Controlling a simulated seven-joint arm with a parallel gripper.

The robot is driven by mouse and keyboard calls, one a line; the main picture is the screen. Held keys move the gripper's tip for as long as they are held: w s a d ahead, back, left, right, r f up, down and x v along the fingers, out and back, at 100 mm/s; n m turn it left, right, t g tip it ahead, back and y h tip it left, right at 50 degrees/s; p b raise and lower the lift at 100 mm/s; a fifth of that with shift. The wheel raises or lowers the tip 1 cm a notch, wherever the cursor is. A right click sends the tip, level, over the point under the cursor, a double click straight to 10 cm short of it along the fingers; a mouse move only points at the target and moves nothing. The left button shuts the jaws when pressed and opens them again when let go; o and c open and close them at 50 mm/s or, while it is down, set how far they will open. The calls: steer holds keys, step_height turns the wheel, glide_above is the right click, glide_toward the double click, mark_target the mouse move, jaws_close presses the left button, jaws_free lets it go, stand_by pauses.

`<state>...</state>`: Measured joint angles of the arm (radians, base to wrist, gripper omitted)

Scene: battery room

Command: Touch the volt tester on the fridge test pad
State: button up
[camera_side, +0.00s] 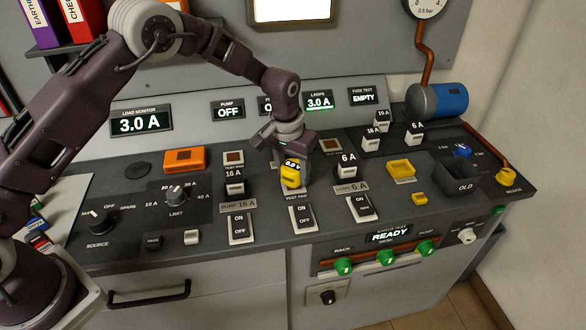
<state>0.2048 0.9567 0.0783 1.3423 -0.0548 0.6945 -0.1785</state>
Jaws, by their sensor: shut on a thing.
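The yellow volt tester (291,177) hangs nose down below my gripper (286,152), which is shut on it. The tester's small display reads 0.0 V. It is over the middle column of the bench panel, just above small lettering that seems to read TEST PAD. I cannot tell whether its tip touches the surface. The tester and gripper hide much of this column, and I see no readable fridge label. Brown square pads show at the left (234,158) and right (331,146) columns.
Fuses stand in the pump column (235,183) and lamps column (348,165), close beside the tester. ON/OFF switches (302,217) line the front. An orange box (184,160) is left, a yellow tray (401,168) right. The load monitor (141,122) reads 3.0 A.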

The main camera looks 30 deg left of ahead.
steer(key=shift+f, duration=0.3)
stand_by(0.9)
steer(key=shift+r, duration=3.55)
